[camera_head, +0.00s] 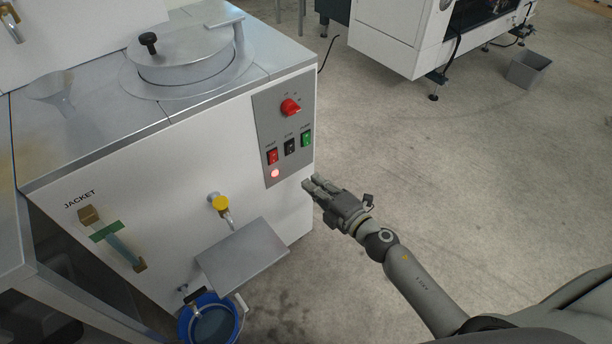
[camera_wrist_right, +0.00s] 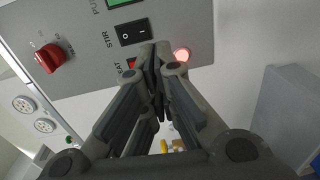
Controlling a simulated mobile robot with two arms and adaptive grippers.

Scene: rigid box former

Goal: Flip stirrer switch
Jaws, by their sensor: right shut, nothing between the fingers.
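The stirrer switch (camera_head: 290,146) is a black rocker in the middle of a row of three on the grey control panel (camera_head: 268,112). In the right wrist view the switch (camera_wrist_right: 133,32) is labelled STIR and lies just above and left of my fingertips. My right gripper (camera_head: 308,184) is shut and empty, low at the panel's right side in the head view. It also shows in the right wrist view (camera_wrist_right: 155,52), partly covering the red HEAT switch. I cannot tell whether the fingertips touch the panel. My left gripper is not in view.
A red rocker (camera_head: 272,156) and a green rocker (camera_head: 306,139) flank the switch. A red knob (camera_head: 290,107) sits above and a lit red lamp (camera_head: 275,175) below. A yellow-handled tap (camera_head: 220,202), a sloped metal shelf (camera_head: 243,262) and a blue bucket (camera_head: 232,301) are lower left.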

